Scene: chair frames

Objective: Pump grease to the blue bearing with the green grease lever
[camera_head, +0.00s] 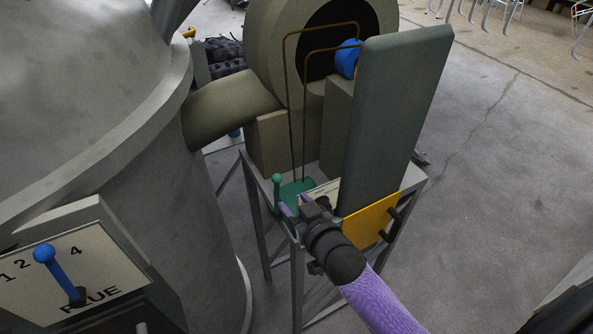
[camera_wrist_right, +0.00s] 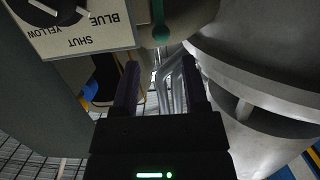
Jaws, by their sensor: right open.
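The green grease lever (camera_head: 277,180), with a round knob on top, stands upright on a green base (camera_head: 299,190) on a metal stand. The lever also shows in the right wrist view (camera_wrist_right: 160,18), at the top. The blue bearing (camera_head: 347,60) sits in the dark opening of the round housing at the back. My right gripper (camera_head: 294,205) is open beside the lever, on its near right side. In the wrist view its two fingers (camera_wrist_right: 160,72) are apart, with the lever's knob beyond the tips and lined up with the gap. My left gripper is not in view.
A selector plate (camera_wrist_right: 85,33) marked BLUE, YELLOW and SHUT is beside the lever. A tall grey-green panel (camera_head: 390,120) and a yellow plate (camera_head: 368,222) stand right of the lever. A large grey tank (camera_head: 90,90) and a blue-handled lever box (camera_head: 80,265) fill the left.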

